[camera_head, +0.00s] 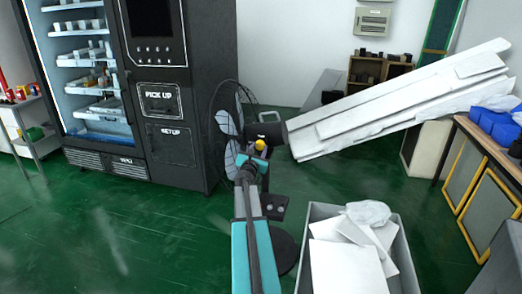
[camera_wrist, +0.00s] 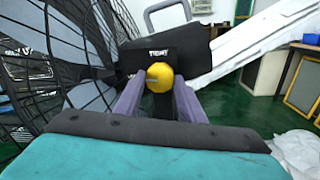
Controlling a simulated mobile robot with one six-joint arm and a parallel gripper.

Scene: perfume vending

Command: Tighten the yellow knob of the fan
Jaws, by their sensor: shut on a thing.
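The fan (camera_head: 229,128) stands on the green floor beside the vending machine, its wire cage also at the left of the wrist view (camera_wrist: 66,60). Its yellow knob (camera_head: 260,145) is at the end of my arm in the head view. In the wrist view the yellow knob (camera_wrist: 160,77) is round and sits below the fan's dark motor housing (camera_wrist: 150,58). My gripper (camera_wrist: 160,88) has its two purple-grey fingers on either side of the knob and is shut on it. The far side of the knob is hidden.
A black vending machine (camera_head: 172,90) stands at the left. A grey bin (camera_head: 404,262) with white scraps is at the right front. Long white boards (camera_head: 400,98) lean behind at the right. Green floor (camera_head: 110,225) is open at the left front.

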